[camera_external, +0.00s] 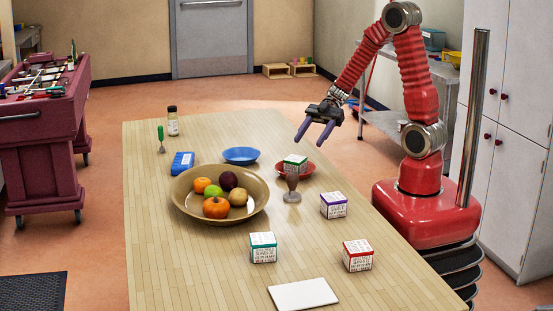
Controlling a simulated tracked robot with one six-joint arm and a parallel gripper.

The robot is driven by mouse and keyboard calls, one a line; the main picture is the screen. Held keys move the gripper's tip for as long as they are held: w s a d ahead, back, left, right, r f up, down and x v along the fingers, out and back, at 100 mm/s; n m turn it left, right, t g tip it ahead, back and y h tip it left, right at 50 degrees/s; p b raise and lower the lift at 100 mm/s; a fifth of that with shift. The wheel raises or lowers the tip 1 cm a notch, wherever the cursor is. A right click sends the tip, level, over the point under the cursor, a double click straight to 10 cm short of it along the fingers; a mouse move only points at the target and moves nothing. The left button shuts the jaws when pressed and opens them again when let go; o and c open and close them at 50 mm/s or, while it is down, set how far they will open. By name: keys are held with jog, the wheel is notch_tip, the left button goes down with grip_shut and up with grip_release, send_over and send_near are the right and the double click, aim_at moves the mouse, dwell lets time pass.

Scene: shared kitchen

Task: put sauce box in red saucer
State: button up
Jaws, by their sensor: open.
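The red saucer (310,169) is on the table, right of the blue saucer. A small white box with a green top (295,161) appears to rest in it, upright; a brown goblet in front hides part of the saucer and the box's foot. My gripper (309,142) is open and empty, above and slightly right of this box, apart from it. Other white boxes have a purple top (333,206), a teal top (263,248) and a red top (357,256). The labels are too small to read, so I cannot tell which is the sauce box.
The brown goblet (292,184) stands just before the red saucer. A fruit bowl (190,208), blue saucer (241,155), blue box (182,163), jar (172,121) and green-handled utensil (161,138) are further left. A white board (302,294) lies at the front. The table's (165,275) front left is clear.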

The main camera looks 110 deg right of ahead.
jog(key=w+d+r+m+t+h, duration=0.2)
jog(key=w+r+m+h, duration=0.1)
jog(key=w+r+h, duration=0.35)
jog(key=w+d+r+m+t+h, duration=0.1)
jog(key=w+d+r+m+h, duration=0.15)
jog(key=w+r+h, duration=0.4)
jog(key=s+a+f+m+g+y, duration=0.3)
jog(key=s+a+g, duration=0.4)
jog(key=s+a, duration=1.2)
jog(key=shift+s+a+f, duration=0.2)
jog(key=shift+a+f, duration=0.35)
jog(key=shift+a, duration=0.45)
